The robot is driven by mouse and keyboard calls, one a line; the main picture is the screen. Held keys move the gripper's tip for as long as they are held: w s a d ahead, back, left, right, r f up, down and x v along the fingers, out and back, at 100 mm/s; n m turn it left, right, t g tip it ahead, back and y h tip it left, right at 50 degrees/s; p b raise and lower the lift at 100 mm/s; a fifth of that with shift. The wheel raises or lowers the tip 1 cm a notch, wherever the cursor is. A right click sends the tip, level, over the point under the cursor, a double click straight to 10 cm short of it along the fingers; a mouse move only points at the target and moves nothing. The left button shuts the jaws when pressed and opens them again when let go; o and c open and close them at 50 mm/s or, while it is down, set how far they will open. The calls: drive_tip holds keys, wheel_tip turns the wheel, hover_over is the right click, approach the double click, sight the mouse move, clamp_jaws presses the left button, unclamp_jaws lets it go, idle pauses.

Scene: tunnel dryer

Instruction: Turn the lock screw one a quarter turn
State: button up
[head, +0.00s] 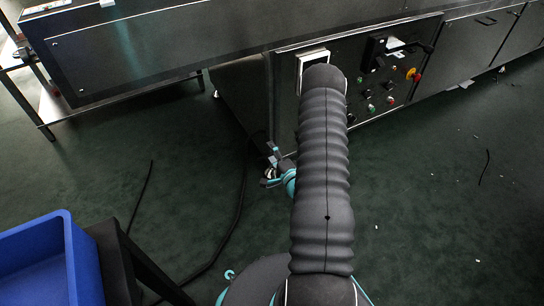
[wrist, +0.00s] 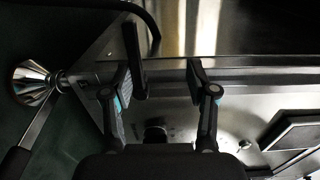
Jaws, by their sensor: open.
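My gripper (wrist: 161,80) is open in the wrist view, its two fingers apart with nothing held between them. In the head view my gripper (head: 271,166) is small and partly behind my arm, close to the lower left of the control panel (head: 284,110). I cannot tell for sure which part is lock screw one. A dark round knob-like part (wrist: 155,133) shows between the fingers near their base in the wrist view. A small round part (wrist: 245,144) sits right of the right finger on the metal surface. My arm hides part of the panel.
A shiny flared metal part (wrist: 33,82) stands left of the gripper in the wrist view. A black bent bar (wrist: 136,62) is beside the left finger. In the head view, a blue bin (head: 68,250) is at lower left and a black cable (head: 232,225) lies on the floor.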

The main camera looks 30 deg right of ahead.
sight(271, 154)
drive_tip(key=o, duration=0.7)
drive_tip(key=r, duration=0.5)
drive_tip(key=shift+w, duration=0.2)
drive_tip(key=shift+c, duration=0.2)
drive_tip(key=shift+w+r, duration=0.4)
drive_tip(key=shift+r, duration=0.3)
drive_tip(key=shift+t, duration=0.3)
drive_tip(key=s+r, duration=0.2)
drive_tip(key=r, duration=0.1)
drive_tip(key=shift+s+a+r, duration=0.1)
drive_tip(key=shift+s+r, duration=0.05)
drive_tip(key=shift+r, duration=0.1)
drive_tip(key=c, duration=0.7)
drive_tip(key=shift+o, duration=0.2)
drive_tip(key=shift+w+f, duration=0.3)
drive_tip(key=shift+f, duration=0.25)
drive_tip(key=shift+w+f, duration=0.3)
drive_tip(key=shift+f, duration=0.2)
